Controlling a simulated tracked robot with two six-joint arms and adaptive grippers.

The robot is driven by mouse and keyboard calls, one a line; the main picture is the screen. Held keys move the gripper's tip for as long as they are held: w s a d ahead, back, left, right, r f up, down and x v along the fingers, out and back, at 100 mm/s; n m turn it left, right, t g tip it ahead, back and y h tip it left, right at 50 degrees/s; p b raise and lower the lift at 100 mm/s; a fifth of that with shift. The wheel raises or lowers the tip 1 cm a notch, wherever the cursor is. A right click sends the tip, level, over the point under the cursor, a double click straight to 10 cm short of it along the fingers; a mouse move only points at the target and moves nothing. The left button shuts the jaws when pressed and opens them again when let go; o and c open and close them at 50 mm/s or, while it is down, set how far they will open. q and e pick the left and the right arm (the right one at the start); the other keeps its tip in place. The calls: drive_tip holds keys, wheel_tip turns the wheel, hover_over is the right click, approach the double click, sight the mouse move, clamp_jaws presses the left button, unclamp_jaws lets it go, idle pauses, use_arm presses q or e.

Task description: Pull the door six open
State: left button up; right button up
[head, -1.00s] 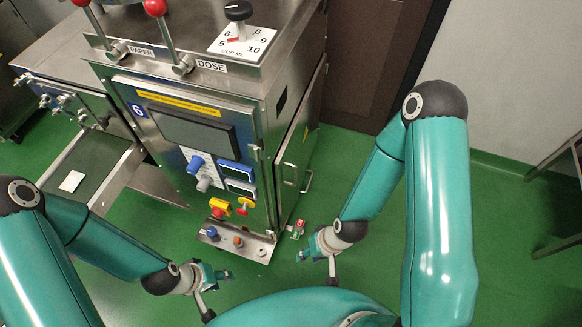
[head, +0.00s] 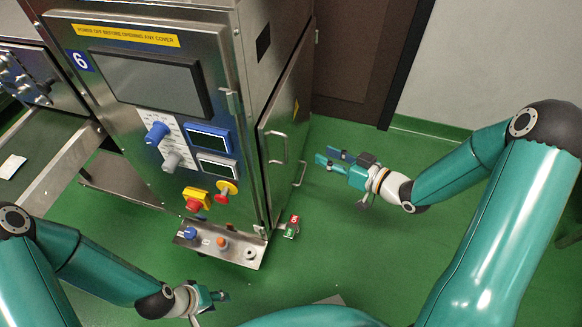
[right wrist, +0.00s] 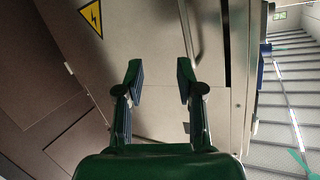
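The steel machine marked 6 (head: 80,61) stands left of centre in the head view. Its right side has a steel door (head: 287,108) with a yellow warning triangle and a bar handle (head: 275,149). The door looks shut. In the right wrist view the door's warning triangle (right wrist: 91,18) and a curved handle (right wrist: 203,35) show ahead. My right gripper (head: 331,158) is open and empty, pointing at the door and short of the handle. My left gripper (head: 222,296) is low, in front of the machine and away from the door; its fingers are too small to judge.
A second handle (head: 300,173) sits just right of the bar handle. A steel shelf with buttons (head: 221,243) juts from the machine's front bottom. A small red and green item (head: 292,227) is by its corner. Green floor (head: 345,225) is clear to the right.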

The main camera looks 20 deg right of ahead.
sight(287, 146)
drive_tip(key=s+d+n+y+b, duration=0.3)
drive_tip(key=s+n+y+b, duration=0.1)
drive_tip(key=s+n+b, duration=0.15)
use_arm(q)
wheel_tip(287, 146, down, 12)
drive_tip(key=b, duration=0.3)
drive_tip(key=shift+r, duration=0.25)
use_arm(e)
drive_tip(key=shift+y, duration=0.3)
drive_tip(key=x, duration=1.7)
drive_tip(key=shift+w+a+f, duration=0.1)
drive_tip(key=shift+w+a, duration=0.05)
clamp_jaws()
